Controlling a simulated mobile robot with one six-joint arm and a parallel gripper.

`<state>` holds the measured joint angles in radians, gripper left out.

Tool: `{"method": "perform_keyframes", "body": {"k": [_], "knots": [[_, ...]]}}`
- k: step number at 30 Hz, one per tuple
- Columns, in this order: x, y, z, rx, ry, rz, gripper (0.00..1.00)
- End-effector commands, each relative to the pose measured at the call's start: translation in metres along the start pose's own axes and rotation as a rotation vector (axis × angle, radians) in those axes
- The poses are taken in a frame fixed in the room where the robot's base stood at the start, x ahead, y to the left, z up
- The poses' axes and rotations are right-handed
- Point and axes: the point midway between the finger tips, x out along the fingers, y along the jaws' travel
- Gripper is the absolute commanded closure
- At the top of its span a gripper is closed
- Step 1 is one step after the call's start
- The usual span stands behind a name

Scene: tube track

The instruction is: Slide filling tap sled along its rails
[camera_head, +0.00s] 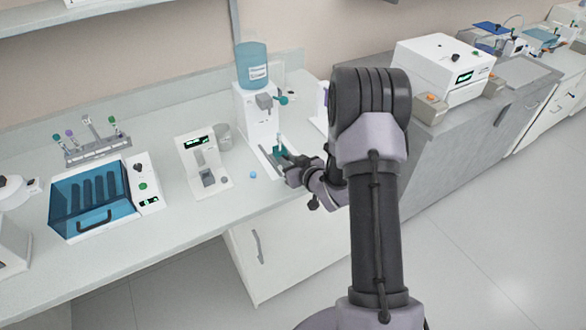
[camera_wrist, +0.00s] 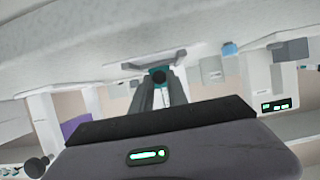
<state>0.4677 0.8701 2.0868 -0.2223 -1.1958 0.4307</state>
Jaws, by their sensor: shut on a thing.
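The filling station is a white stand (camera_head: 254,122) with a blue bottle (camera_head: 252,65) on top and a tap on its front. Low rails (camera_head: 268,158) run forward from its foot along the bench. A small teal part (camera_head: 279,149), apparently the sled's grip, stands by the rails. My gripper (camera_head: 284,160) reaches in from the right at bench height.
A white device with a green display (camera_head: 196,145) and a grey cup (camera_head: 222,135) stand left of the rails. A small blue piece (camera_head: 253,174) lies near the bench edge. A blue-lidded box (camera_head: 92,197) and tube rack (camera_head: 96,148) are farther left.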

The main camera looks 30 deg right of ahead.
Motion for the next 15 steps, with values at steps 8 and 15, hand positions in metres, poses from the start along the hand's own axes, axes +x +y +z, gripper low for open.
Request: {"method": "perform_keyframes", "body": {"k": [8, 15], "knots": [[0.044, 0.000, -0.015, 0.001, 0.000, 0.000, 1.00], [0.057, -0.001, -0.023, 0.003, -0.002, 0.001, 1.00]]}}
